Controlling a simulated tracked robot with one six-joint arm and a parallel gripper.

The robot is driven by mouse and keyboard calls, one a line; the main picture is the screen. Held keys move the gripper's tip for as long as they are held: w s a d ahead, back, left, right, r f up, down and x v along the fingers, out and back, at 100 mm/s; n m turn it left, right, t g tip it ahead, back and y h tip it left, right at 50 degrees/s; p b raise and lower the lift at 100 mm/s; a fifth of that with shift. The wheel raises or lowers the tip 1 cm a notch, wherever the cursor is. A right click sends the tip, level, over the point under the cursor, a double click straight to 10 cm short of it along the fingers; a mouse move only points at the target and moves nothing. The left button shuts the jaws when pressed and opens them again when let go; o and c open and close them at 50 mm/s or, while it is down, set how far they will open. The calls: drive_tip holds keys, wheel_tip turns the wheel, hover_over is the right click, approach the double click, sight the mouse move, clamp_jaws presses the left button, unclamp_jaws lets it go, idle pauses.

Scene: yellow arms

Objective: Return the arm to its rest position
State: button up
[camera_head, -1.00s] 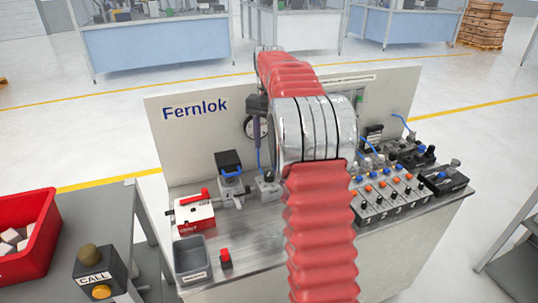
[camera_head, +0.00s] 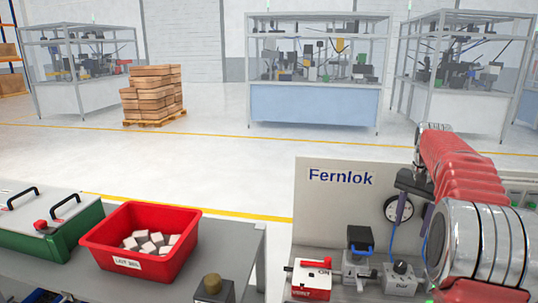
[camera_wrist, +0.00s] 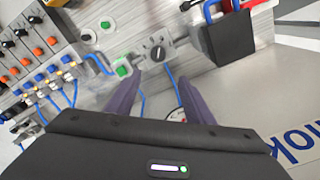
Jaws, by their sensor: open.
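My red, ribbed arm with silver rings reaches in from the right of the head view. My gripper (camera_head: 412,212) hangs in front of the Fernlok panel (camera_head: 318,225), with its purple fingers pointing down above the knob box (camera_head: 402,278). In the wrist view my gripper (camera_wrist: 164,82) has its two fingers spread apart with nothing between them. The dark round knob (camera_wrist: 158,52) on its grey box shows beyond the fingertips, apart from them. The arm partly hides the panel's right side.
A red bin (camera_head: 108,247) of pale blocks and a green case (camera_head: 65,237) are at left. In the wrist view, a row of switches (camera_wrist: 30,62) lies at left.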

drive_tip(key=s+a+f+n, duration=0.2)
drive_tip(key=s+a+f, duration=0.1)
drive_tip(key=f, duration=0.2)
drive_tip(key=s+a+r+n+t, duration=0.1)
drive_tip(key=s+a+n, duration=0.3)
drive_tip(key=s+a, duration=0.9)
drive_tip(key=s+a+r+n+t, duration=0.2)
drive_tip(key=s+a+n+t, duration=0.1)
drive_tip(key=s+a, duration=1)
drive_tip(key=shift+s+a+r+n+t, duration=0.2)
drive_tip(key=shift+s+r+n+t, duration=0.15)
drive_tip(key=shift+s+t, duration=0.35)
drive_tip(key=shift+c, duration=0.5)
idle(0.8)
